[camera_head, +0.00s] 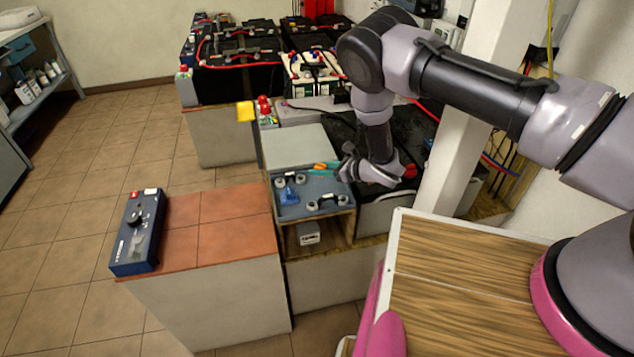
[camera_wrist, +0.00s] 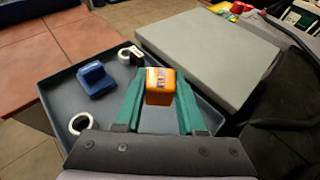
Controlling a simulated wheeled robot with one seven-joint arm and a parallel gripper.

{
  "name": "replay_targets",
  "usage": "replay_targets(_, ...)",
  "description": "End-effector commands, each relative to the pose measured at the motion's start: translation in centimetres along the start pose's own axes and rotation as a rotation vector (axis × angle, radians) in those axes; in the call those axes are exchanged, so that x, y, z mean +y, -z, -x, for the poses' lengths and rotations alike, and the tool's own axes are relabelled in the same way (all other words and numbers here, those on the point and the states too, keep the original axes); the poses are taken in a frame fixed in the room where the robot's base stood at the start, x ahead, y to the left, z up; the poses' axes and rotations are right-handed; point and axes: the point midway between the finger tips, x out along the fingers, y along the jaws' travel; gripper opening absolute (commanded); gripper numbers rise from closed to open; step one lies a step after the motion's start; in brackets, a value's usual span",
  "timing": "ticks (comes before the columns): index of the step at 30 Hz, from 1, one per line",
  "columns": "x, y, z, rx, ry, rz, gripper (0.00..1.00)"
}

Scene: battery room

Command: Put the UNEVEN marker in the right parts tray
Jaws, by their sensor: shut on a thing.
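My gripper (camera_head: 332,166) has green fingers and is shut on a small orange block (camera_wrist: 159,87), which has a label too small to read. The block also shows in the head view (camera_head: 319,166). In the wrist view the gripper (camera_wrist: 158,104) holds it over a dark grey tray (camera_wrist: 100,112), apparently above its floor. The same tray shows in the head view (camera_head: 318,186), on a wooden shelf unit. A blue part (camera_wrist: 96,79) and white rings (camera_wrist: 80,123) lie in it. I cannot tell whether this is the right parts tray.
A light grey flat-topped box (camera_head: 295,147) adjoins the tray's far side. A red-tiled counter (camera_head: 225,215) with a blue device (camera_head: 138,232) stands to the left. Black batteries (camera_head: 240,75) are behind. A pale pillar (camera_head: 465,140) is close to my arm at right.

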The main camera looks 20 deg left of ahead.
Motion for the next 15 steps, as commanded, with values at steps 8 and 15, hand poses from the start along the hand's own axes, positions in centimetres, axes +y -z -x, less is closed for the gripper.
replay_targets(8, 0.0, 2.7, -1.1, 0.001, 0.000, 0.000, 0.00)
replay_targets(15, -0.1, 4.2, -1.8, -0.001, 0.001, 0.000, 0.00)
